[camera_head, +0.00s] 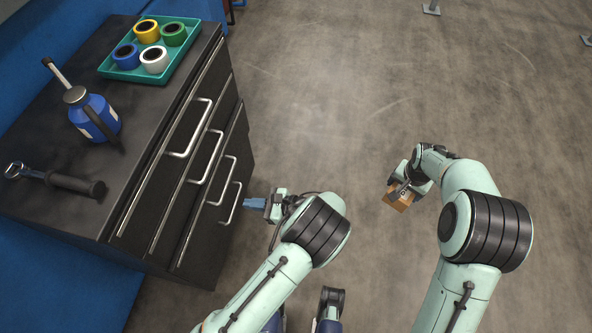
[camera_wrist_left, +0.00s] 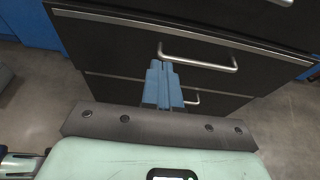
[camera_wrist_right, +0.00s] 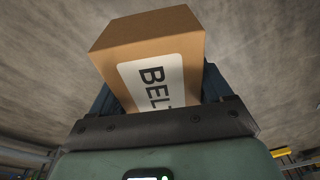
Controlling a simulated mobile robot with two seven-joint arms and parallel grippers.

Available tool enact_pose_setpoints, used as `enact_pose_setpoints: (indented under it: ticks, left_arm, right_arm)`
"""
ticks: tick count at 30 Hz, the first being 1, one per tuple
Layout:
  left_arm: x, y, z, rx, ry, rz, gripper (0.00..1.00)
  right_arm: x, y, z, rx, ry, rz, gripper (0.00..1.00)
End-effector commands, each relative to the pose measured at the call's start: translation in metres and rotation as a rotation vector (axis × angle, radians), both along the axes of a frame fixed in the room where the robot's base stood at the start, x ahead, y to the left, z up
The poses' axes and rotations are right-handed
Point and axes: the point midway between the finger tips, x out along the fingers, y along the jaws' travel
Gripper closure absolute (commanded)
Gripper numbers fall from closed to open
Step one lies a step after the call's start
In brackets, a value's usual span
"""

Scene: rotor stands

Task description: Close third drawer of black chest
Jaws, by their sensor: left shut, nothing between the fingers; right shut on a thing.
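The black chest (camera_head: 85,170) stands at the left, with several drawers with silver bar handles facing right. The third drawer's handle (camera_head: 232,168) is third from the top. That drawer seems to stand out slightly over the bottom one, but the gap is hard to judge. My left gripper (camera_head: 256,203) is shut and empty beside the lower handles. In the left wrist view its blue fingertips (camera_wrist_left: 164,66) overlap the left end of a drawer handle (camera_wrist_left: 205,64); contact is unclear. My right gripper (camera_head: 404,188) is shut on a brown box (camera_head: 397,201), labelled "BELT" (camera_wrist_right: 150,50).
The grey floor (camera_head: 320,110) right of the chest is clear.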

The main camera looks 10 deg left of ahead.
Motion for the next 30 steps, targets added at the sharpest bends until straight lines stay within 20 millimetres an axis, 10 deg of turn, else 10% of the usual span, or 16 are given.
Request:
enact_pose_setpoints:
  ticks: [30]
  left_arm:
    - [0.009,0.133,-0.031,0.003,0.0,0.002,1.0]
  right_arm:
    - [0.0,0.0,-0.012,0.0,0.002,0.0,0.64]
